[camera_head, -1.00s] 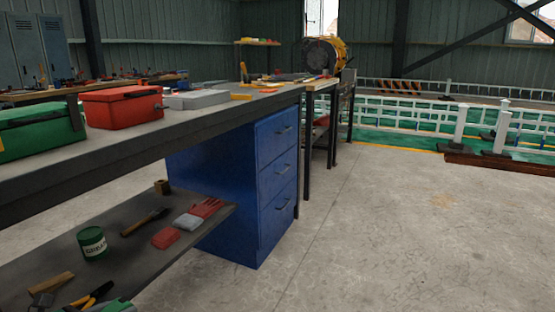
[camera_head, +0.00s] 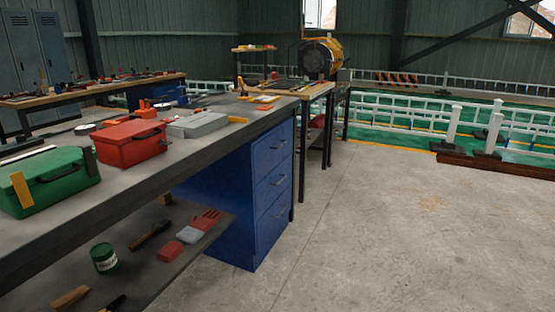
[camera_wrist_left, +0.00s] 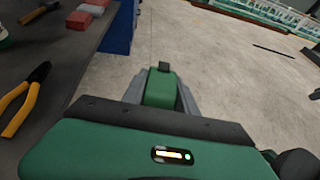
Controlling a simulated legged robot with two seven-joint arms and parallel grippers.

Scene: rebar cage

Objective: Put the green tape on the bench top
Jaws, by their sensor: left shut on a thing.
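In the left wrist view my left gripper (camera_wrist_left: 162,92) is shut on a green block-like thing, which I take to be the green tape (camera_wrist_left: 160,88). It is held between the two grey fingers, above the concrete floor and to the right of the bench's lower shelf. The bench top (camera_head: 176,159) runs along the left of the head view, above that shelf. Neither gripper shows in the head view, and my right gripper is in neither view.
A green toolbox (camera_head: 55,180), a red toolbox (camera_head: 130,145) and a grey case (camera_head: 197,124) stand on the bench top. The lower shelf (camera_head: 150,262) holds a green can (camera_head: 104,258) and yellow-handled pliers (camera_wrist_left: 25,98). Blue drawers (camera_head: 272,190) stand under the bench. The floor at right is clear.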

